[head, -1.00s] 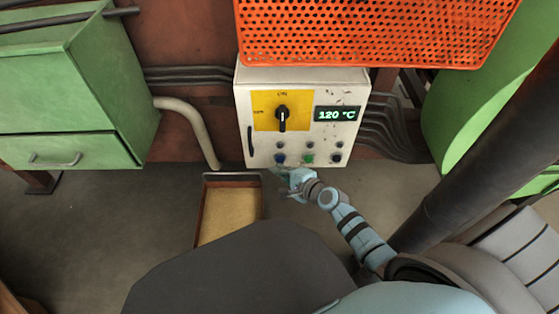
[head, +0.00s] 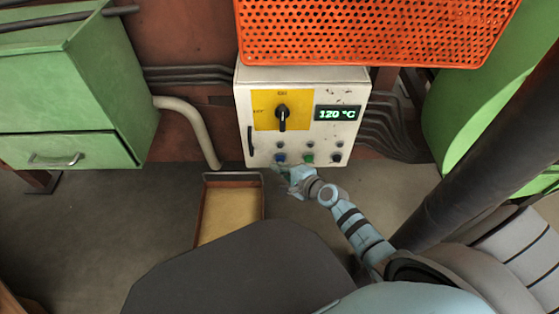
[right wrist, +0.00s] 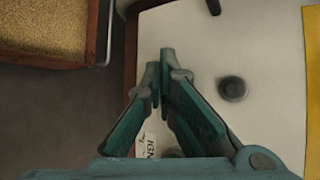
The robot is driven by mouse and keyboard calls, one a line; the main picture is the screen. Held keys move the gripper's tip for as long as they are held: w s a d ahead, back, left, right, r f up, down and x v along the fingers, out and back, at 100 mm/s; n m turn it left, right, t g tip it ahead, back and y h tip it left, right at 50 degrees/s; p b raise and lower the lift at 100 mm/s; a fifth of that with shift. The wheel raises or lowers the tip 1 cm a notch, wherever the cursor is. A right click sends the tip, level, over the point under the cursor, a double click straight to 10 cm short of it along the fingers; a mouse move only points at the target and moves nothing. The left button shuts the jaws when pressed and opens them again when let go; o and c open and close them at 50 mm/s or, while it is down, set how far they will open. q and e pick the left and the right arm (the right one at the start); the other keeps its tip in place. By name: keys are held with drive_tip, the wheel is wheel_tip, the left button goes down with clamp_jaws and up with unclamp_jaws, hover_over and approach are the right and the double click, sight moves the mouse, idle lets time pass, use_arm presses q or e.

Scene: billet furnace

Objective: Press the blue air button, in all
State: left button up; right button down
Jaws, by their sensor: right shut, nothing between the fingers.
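The blue button (head: 280,158) is at the lower left of the white control box (head: 347,82) in the head view. My right gripper (head: 281,169) is just below it, very close; I cannot tell whether it touches. In the right wrist view the fingers (right wrist: 160,68) are together and empty in front of the white panel face (right wrist: 270,50). The blue button is not visible in that view. My left gripper is not in view.
A green button (head: 308,157) and a dark button (head: 336,158) sit right of the blue one. Above are a rotary switch (head: 282,113) and a 120 °C display (head: 337,114). A tray (head: 200,215) of yellowish grains lies below left. An orange perforated panel (head: 370,30) hangs above.

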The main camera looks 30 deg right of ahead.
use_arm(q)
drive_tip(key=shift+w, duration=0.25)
